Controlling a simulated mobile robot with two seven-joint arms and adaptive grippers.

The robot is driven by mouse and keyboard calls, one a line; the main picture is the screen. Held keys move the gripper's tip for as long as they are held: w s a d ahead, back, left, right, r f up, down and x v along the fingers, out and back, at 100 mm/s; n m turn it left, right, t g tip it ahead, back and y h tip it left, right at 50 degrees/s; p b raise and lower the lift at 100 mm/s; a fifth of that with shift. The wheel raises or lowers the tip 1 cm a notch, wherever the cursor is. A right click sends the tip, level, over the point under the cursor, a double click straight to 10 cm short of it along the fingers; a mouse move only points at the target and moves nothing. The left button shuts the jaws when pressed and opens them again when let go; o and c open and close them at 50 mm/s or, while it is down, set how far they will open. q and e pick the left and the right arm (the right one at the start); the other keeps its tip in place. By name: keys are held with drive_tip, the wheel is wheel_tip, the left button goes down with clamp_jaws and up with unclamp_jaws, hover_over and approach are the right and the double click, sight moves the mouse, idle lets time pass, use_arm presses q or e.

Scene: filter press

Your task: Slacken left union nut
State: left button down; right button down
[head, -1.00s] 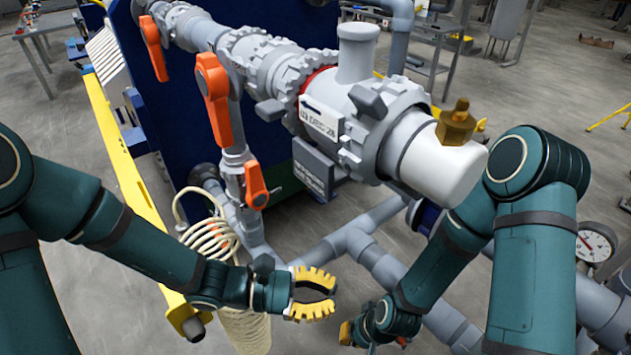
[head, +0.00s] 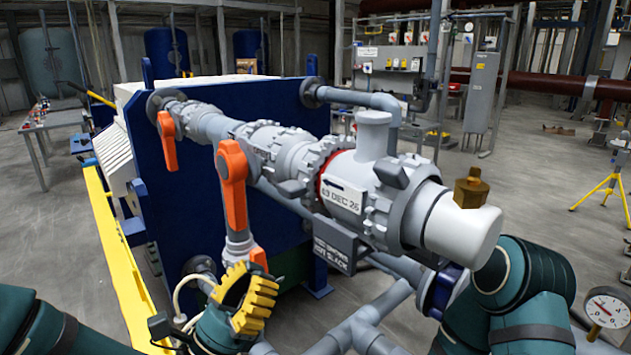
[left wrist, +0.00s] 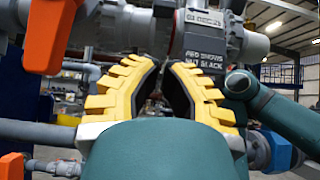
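The left union nut (head: 326,158) is a grey toothed ring on the pipe run, at the left end of the dated valve body (head: 345,195). A red band (head: 322,190) shows beside it. A grey lug (head: 291,188) sticks out low at its left.
An orange valve handle (head: 232,180) stands close beside my left gripper. A dark sign (head: 335,245) about a slack nut hangs below the valve body. A brass fitting (head: 470,188) tops the white pipe end. Grey pipes (head: 385,300) run below.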

use_arm(q)
drive_tip(key=r+p+x, duration=0.1)
drive_tip(key=p+x, duration=0.1)
drive_tip(key=x, duration=0.7)
drive_tip(key=shift+s+a, duration=0.3)
drive_tip(key=shift+a, duration=0.05)
drive_tip(key=shift+r+p, duration=0.15)
drive_tip(key=shift+p, duration=0.15)
